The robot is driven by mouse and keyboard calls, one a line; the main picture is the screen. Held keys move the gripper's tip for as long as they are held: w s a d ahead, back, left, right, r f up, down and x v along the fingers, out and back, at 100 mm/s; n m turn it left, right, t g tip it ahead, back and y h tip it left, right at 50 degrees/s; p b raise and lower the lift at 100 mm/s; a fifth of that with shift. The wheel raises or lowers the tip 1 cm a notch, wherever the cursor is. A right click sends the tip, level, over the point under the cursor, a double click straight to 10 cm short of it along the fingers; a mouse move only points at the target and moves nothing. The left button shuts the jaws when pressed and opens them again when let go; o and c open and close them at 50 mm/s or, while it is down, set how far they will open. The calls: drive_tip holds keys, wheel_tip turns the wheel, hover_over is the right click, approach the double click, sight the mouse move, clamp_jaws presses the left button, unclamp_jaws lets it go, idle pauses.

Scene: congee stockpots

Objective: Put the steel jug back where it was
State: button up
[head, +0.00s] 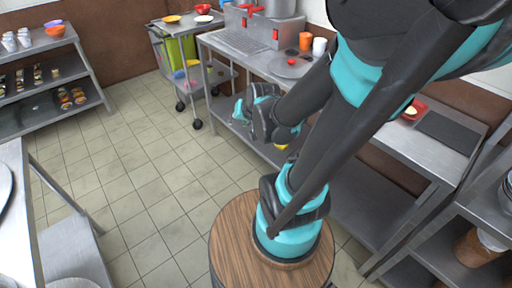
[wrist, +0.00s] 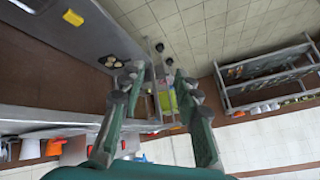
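My gripper (wrist: 160,82) shows in the wrist view with its two fingers spread wide apart and nothing between them. In the head view my gripper (head: 240,111) is in front of the long steel counter (head: 225,43), near its front edge and apart from anything on top. I cannot make out a steel jug for sure in either view. My arm hides part of the counter.
An orange cup (head: 305,41) and a white cup (head: 319,47) stand on the counter. A trolley (head: 187,25) with bowls stands beyond it. A shelf rack (head: 50,85) with cups and bowls is at left. The tiled floor (head: 140,165) between is clear.

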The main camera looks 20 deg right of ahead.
drive_tip(key=s+d+f+n+g+h, duration=0.1)
drive_tip(key=s+d+f+n+g, duration=0.2)
drive_tip(key=s, duration=0.7)
drive_tip(key=shift+f+g+h, duration=0.3)
drive_tip(key=shift+f, duration=0.4)
